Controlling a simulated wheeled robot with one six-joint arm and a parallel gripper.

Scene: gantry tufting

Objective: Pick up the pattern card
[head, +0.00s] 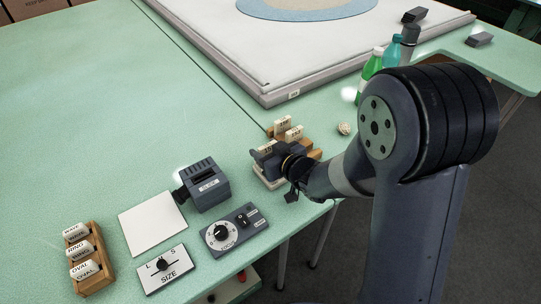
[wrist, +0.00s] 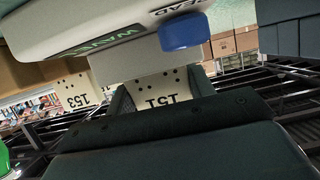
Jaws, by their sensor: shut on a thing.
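The pattern card marked 151 (wrist: 162,92), cream with punched holes, sits between the fingers of my gripper (wrist: 160,100) in the wrist view. In the head view my gripper (head: 270,156) is shut on this card (head: 265,148) at the table's front edge. Only its top shows above the fingers. Two more cream cards, one behind the other (head: 283,123), stand in a wooden rack (head: 308,147) just beyond. The card marked 153 (wrist: 82,92) also shows in the wrist view. I cannot tell whether the held card is clear of the rack.
On the green table are a dark slotted device (head: 206,185), a dial panel (head: 233,230), a SIZE panel (head: 163,269), a label rack (head: 95,280) and bottles (head: 370,70) at right.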

